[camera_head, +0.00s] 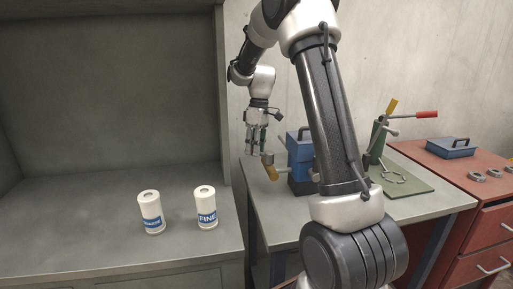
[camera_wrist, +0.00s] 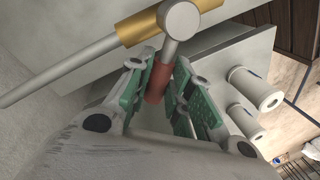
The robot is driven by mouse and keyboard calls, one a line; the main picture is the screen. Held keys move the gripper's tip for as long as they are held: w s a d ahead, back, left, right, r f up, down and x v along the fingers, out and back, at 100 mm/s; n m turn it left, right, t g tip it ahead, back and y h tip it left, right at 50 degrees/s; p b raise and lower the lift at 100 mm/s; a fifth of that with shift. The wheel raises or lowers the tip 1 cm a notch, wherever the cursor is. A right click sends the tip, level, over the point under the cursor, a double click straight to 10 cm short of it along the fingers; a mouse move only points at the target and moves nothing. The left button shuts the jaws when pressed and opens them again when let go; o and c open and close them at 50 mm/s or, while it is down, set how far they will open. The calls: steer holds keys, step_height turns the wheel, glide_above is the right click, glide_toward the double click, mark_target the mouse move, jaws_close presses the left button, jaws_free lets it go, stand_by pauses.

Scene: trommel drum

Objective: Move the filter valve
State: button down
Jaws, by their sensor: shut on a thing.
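The valve shows in the wrist view as a grey lever with a round hub and a red grip (camera_wrist: 159,80), beside a brass-coloured pipe (camera_wrist: 140,25). My gripper (camera_wrist: 166,78), with green pads, is shut on the red grip from both sides. In the head view my gripper (camera_head: 257,151) points down at the left of the blue housing (camera_head: 301,158), close to a brass part (camera_head: 269,166) that sticks out of it. My arm hides part of the housing's right side. The lever's grip is too small to make out in the head view.
Two white canisters, one with a FINE label (camera_head: 206,208) and one with another blue label (camera_head: 151,213), stand on the grey bench at left. A green press (camera_head: 379,140) with a red-ended lever stands at right. A blue case (camera_head: 451,147) and grey rings lie on the red cabinet.

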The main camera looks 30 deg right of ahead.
stand_by(0.3)
steer(key=c, duration=1.3)
jaws_free()
